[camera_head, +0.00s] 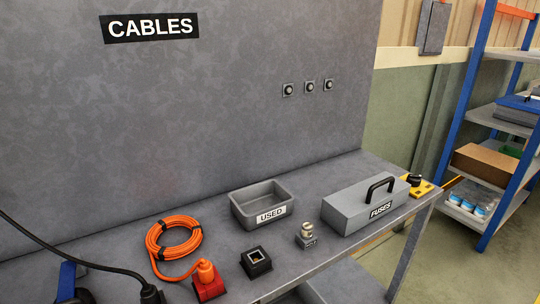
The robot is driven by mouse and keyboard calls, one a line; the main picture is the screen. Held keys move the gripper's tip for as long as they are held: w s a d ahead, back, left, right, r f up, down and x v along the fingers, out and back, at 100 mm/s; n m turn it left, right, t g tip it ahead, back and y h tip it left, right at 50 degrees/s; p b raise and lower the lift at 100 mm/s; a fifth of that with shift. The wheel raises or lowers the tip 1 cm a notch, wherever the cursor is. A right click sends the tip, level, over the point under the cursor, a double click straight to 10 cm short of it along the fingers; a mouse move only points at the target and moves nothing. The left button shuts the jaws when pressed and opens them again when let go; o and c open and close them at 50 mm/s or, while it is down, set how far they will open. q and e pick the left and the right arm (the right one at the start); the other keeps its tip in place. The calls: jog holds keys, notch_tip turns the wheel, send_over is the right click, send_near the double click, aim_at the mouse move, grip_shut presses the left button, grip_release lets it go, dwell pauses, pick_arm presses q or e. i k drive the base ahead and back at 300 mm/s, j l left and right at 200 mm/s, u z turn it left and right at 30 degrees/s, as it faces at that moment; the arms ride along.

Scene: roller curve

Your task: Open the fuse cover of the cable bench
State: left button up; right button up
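The fuse cover (352,208) is a grey box-like lid with a black arched handle (380,187) on top and a label reading FUSES on its front. It sits flat on the right part of the grey cable bench (112,240) and looks closed. What is under it is hidden. Neither of my grippers shows in the head view.
A grey tray (240,213) labelled USED, a small metal fitting (308,237) and a black socket (256,263) stand left of the cover. A coiled orange cable (155,240) with a red connector (208,287) lies further left. A yellow switch block (424,190) is just right.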

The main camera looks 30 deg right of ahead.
aim_at(346, 210)
jog(key=z, duration=1.6)
